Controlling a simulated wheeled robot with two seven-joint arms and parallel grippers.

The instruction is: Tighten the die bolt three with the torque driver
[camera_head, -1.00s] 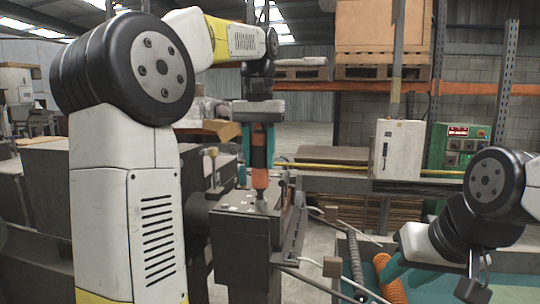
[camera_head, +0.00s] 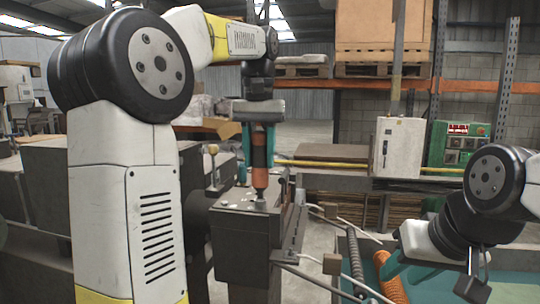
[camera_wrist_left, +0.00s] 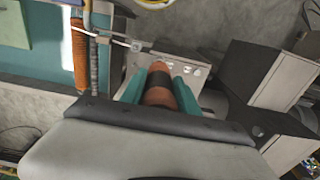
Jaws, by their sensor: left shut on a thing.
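The torque driver (camera_head: 260,180), orange with a dark band, stands upright with its lower end at the top of the dark die block (camera_head: 243,240). My left gripper (camera_head: 258,150) is shut on its upper part from above. The left wrist view also shows the driver (camera_wrist_left: 160,88) between the teal fingers. Small light bolt heads (camera_wrist_left: 196,72) show on the block top beside the driver. The bolt under the driver tip is hidden, so I cannot tell which one it is. My right gripper (camera_head: 392,266) is low at the right; its jaw opening does not show clearly.
An orange tube (camera_head: 391,285) and a grey ribbed tube (camera_head: 354,262) lie at the lower right near my right gripper. Thin rods run beside the block. A light grey box (camera_head: 398,148) and a green control panel (camera_head: 459,147) stand behind.

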